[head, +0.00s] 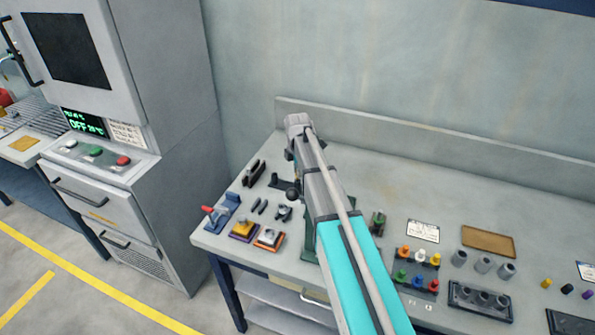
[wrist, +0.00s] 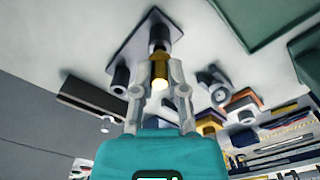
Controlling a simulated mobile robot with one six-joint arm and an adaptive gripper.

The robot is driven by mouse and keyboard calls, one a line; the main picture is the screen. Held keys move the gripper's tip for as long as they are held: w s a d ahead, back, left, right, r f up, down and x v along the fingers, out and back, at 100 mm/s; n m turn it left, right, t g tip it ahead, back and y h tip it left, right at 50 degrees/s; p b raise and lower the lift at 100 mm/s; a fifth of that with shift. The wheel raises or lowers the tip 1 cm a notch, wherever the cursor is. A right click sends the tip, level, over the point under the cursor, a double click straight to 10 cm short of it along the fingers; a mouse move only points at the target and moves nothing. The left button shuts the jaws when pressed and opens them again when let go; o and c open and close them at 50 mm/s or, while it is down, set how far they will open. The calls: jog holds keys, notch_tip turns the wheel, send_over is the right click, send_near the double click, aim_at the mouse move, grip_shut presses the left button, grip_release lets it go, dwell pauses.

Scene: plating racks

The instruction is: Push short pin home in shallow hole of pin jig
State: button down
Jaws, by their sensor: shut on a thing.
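In the wrist view my gripper (wrist: 160,68) is shut on the short pin (wrist: 159,82), a brass-coloured pin with a bright end facing the camera. The pin jig (wrist: 134,42) is a dark plate with black round posts on it. The pin lines up with one post (wrist: 157,34), and its far end appears to meet it. I cannot tell how deep it sits. Another post (wrist: 121,76) stands to the left, clear of the fingers. In the head view the jig (head: 277,180) is partly seen beside my arm, which hides the fingertips and pin.
A dark slotted block (head: 254,173) stands left of the jig. A rack of coloured pegs (head: 416,270) stands right of my arm. The bench behind the arm is mostly bare.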

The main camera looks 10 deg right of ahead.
jog(key=shift+f+b, duration=1.05)
jog(key=shift+f, duration=0.05)
jog(key=c, duration=0.6)
grip_release()
jog(key=shift+r, duration=0.2)
notch_tip(320, 180, up, 8)
jog(key=p, duration=0.8)
jog(key=shift+r+p, duration=0.2)
jog(key=shift+p, duration=0.2)
dwell(0.5)
